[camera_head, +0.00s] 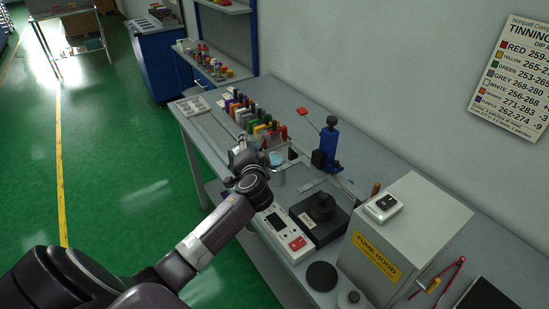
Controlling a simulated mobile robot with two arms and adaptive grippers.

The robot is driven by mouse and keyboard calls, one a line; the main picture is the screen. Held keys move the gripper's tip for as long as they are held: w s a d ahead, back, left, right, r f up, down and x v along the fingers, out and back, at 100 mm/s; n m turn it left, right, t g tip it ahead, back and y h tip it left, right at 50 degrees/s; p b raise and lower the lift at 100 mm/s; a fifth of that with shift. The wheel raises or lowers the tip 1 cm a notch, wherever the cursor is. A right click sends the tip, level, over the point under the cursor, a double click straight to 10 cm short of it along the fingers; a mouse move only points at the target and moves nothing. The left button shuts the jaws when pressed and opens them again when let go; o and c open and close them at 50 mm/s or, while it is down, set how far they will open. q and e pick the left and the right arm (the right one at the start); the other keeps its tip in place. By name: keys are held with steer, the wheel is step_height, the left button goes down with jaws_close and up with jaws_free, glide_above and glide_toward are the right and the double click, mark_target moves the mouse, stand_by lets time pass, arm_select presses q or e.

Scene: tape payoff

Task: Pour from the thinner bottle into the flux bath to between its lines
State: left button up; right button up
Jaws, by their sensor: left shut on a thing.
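My left gripper (243,156) is over the near long edge of the bench, left of the middle of the view. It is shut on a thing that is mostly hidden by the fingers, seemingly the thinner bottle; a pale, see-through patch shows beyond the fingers. Just right of the gripper stands a small round vessel with a bluish top, likely the flux bath (276,172). Its lines and liquid level are too small to make out. My right gripper is not in view.
A row of coloured spools (247,113) stands behind the gripper. A blue press with a red lever (328,146) is right of the vessel. A black pot unit (320,212), a white meter (281,235) and the fume hood box (405,235) crowd the near bench.

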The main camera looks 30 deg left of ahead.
arm_select(q)
steer(key=n+b, duration=0.1)
steer(key=b, duration=0.2)
steer(key=w+d+n+t+b, duration=0.1)
steer(key=n+b, duration=0.1)
steer(key=shift+w+d+r+n+b, duration=0.1)
steer(key=shift+n+b, duration=0.2)
steer(key=shift+b, duration=0.1)
steer(key=n+b, duration=0.1)
steer(key=b, duration=0.1)
steer(key=n+t+b, duration=0.1)
steer(key=n+b, duration=0.2)
steer(key=b, duration=0.1)
steer(key=shift+s+a+n+t, duration=0.3)
steer(key=shift+s+a+n, duration=0.05)
steer(key=shift+s+n, duration=0.05)
steer(key=shift+n+t+b, duration=0.3)
steer(key=shift+n+b, duration=0.4)
steer(key=shift+b, duration=0.05)
steer(key=shift+r, duration=0.15)
stand_by(0.8)
